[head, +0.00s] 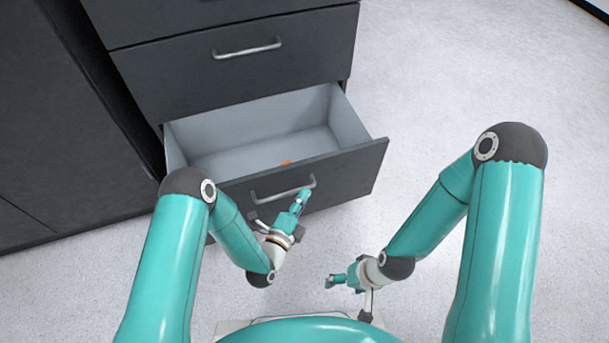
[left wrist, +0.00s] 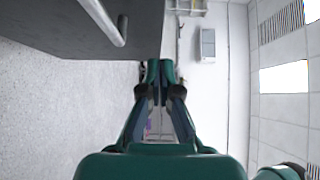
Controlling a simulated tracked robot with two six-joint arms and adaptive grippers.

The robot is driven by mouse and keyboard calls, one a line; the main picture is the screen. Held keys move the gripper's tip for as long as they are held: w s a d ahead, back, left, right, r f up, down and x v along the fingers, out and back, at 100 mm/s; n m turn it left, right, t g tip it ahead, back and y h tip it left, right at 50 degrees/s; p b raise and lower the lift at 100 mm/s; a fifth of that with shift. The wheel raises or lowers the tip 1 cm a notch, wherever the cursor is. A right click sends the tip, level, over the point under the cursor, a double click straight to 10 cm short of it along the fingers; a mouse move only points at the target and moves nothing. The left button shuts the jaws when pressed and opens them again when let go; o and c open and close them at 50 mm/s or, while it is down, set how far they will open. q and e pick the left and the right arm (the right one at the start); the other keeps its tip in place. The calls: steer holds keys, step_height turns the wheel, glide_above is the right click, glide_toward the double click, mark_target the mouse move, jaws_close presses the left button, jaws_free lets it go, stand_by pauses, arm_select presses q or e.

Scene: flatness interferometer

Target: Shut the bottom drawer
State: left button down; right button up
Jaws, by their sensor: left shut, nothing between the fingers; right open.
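The bottom drawer (head: 350,168) is dark grey with a light grey inside and stands pulled out of the cabinet. Its bar handle (head: 270,197) is on the front panel. My left gripper (head: 304,194) is shut and empty, close to the handle's right end in the head view; I cannot tell if it touches. In the left wrist view, the drawer front (left wrist: 90,25) and handle (left wrist: 105,22) lie to the upper left of the shut fingers (left wrist: 160,70). My right gripper (head: 331,282) is open and empty, lower and apart from the drawer.
A small orange thing (head: 286,162) lies in the drawer, mostly hidden by the front panel. A closed drawer (head: 180,75) with a handle is above. A dark cabinet (head: 60,130) stands at the left. The pale floor (head: 460,80) to the right is clear.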

mark_target(310, 164)
arm_select(q)
steer(key=w, duration=0.3)
steer(key=w+d+b, duration=0.1)
steer(key=w, duration=0.2)
steer(key=shift+d+f, duration=0.1)
steer(key=shift+d, duration=0.05)
steer(key=shift+w+a+b, duration=0.2)
steer(key=shift+w+b, duration=0.2)
steer(key=shift+w, duration=0.35)
